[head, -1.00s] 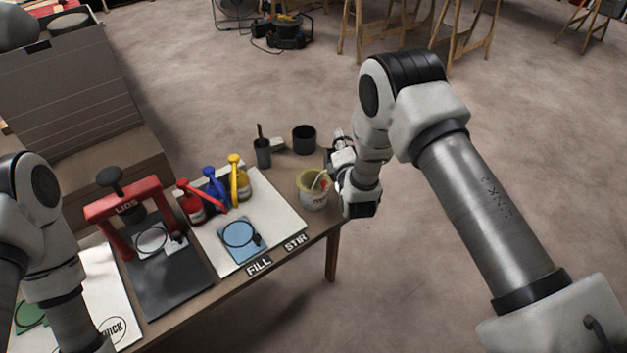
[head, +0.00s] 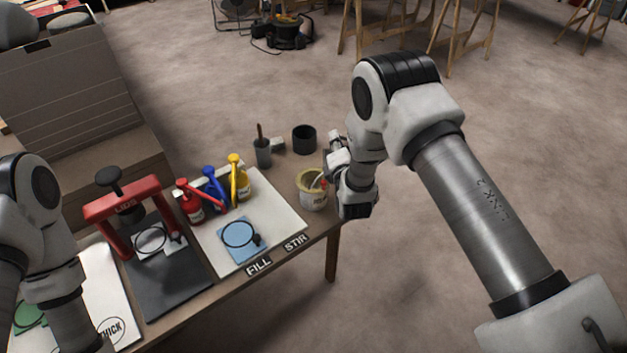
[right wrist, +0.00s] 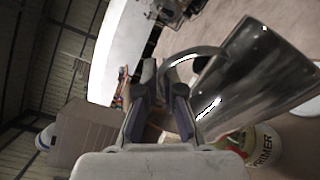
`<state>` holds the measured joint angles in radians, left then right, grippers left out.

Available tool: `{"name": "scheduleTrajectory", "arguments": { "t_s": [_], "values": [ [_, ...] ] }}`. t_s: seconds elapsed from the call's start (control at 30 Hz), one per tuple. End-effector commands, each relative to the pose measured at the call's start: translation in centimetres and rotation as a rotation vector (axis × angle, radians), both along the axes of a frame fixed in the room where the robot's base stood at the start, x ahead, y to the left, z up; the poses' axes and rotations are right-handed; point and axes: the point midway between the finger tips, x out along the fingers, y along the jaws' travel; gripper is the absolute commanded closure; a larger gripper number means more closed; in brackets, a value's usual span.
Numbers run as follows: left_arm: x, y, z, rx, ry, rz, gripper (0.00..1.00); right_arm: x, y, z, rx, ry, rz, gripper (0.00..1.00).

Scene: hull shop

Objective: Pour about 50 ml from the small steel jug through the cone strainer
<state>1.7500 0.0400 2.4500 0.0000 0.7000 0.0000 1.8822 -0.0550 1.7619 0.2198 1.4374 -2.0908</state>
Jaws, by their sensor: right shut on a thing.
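My right gripper (right wrist: 160,95) is shut on the curved handle of the small steel jug (right wrist: 255,70). The shiny jug leans at a slant in the right wrist view; its contents are not visible. In the head view my right gripper (head: 335,150) is at the table's right end, just beyond the cream primer tin (head: 312,201), and the jug is mostly hidden. The tin also shows below the jug in the right wrist view (right wrist: 265,150). I cannot clearly make out the cone strainer. Only my left arm shows at the left; its gripper is out of view.
A dark cup (head: 304,139) and a grey pot (head: 263,153) stand behind the tin. Floor right of the table is clear.

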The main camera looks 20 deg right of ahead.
Motion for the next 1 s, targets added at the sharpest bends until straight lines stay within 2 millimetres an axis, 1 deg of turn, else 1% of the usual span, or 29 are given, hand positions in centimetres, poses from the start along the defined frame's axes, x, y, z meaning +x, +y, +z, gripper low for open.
{"name": "scheduleTrajectory", "arguments": {
  "t_s": [0.37, 0.47, 0.5, 0.57, 0.63, 0.83, 0.87, 0.93, 0.97, 1.0],
  "values": [
    [0.0, 0.0, 0.0, 0.0, 0.0, 0.0, 0.6, 0.0, 0.1, 0.1, -0.015, 0.002, -0.001, 1.0],
    [0.0, 0.0, 2.1, 0.0, 0.001, 0.0, 0.6, -0.5, -2.2, 2.0, 0.167, -0.032, -0.006, 1.0],
    [0.1, 0.0, 0.0, 0.0, -0.002, 0.0, 0.6, -0.9, -3.4, -0.9, 0.223, -0.039, -0.007, 1.0],
    [0.0, 0.0, 0.2, 0.0, 0.0, 0.0, 0.6, -0.8, -3.3, -0.4, 0.239, -0.046, 0.002, 1.0],
    [0.0, 0.0, 0.2, 0.0, 0.001, 0.0, 0.6, -0.8, -3.3, -0.4, 0.243, -0.047, 0.002, 1.0],
    [0.0, 0.0, -0.8, 0.0, 0.0, 0.0, 0.6, -1.0, -4.7, -1.8, 0.311, -0.06, 0.0, 1.0],
    [0.0, 0.0, -0.4, 0.0, 0.0, 0.0, 0.6, -1.1, -5.2, -1.2, 0.354, -0.069, -0.002, 1.0],
    [0.0, 0.0, -0.2, 0.0, 0.0, 0.0, 0.6, -1.3, -6.1, -0.8, 0.466, -0.091, -0.002, 1.0],
    [0.0, 0.0, -1.2, 0.0, -0.001, 0.0, 0.6, -1.3, -6.4, -2.0, 0.511, -0.096, -0.001, 1.0],
    [0.0, 0.0, -1.9, 0.0, -0.001, 0.0, 0.6, -1.4, -6.8, -2.7, 0.569, -0.107, 0.0, 1.0]
  ]
}}
